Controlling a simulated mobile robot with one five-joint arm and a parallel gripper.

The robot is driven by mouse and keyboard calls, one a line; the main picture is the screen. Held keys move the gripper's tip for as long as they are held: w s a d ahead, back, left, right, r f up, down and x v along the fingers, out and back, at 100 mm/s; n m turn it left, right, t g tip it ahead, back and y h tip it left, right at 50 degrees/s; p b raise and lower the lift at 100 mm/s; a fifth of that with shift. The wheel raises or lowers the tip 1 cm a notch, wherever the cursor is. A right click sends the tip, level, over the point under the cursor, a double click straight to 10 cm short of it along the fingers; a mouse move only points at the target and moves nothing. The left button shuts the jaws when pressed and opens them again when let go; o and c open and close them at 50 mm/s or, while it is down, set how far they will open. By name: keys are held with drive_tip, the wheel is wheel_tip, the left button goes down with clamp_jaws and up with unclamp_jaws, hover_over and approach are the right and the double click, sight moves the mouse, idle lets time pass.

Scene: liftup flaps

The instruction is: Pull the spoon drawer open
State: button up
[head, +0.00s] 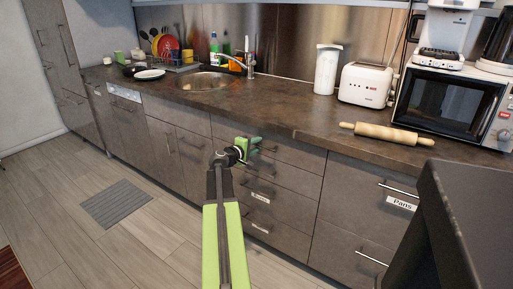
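A stack of grey drawers (290,180) with bar handles is under the counter, in the middle of the head view. The top drawer (300,155) looks closed. Small white labels on the lower drawers (261,197) are too blurred to read, so I cannot tell which drawer is marked for spoons. My gripper (250,146), with green fingers, is in front of the top drawer, close to its handle. The gripper covers part of that drawer and its label, if any. Whether the fingers touch or enclose the handle cannot be made out.
A drawer labelled "Pans" (340,215) is to the right. The dark counter (290,122) holds a rolling pin (387,133), toaster (366,84), microwave (452,105) and sink (207,82). A dark block-like surface (465,220) fills the lower right. Floor at left is open, with a grey mat (116,203).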

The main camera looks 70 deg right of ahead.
clamp_jaws()
idle(1.5)
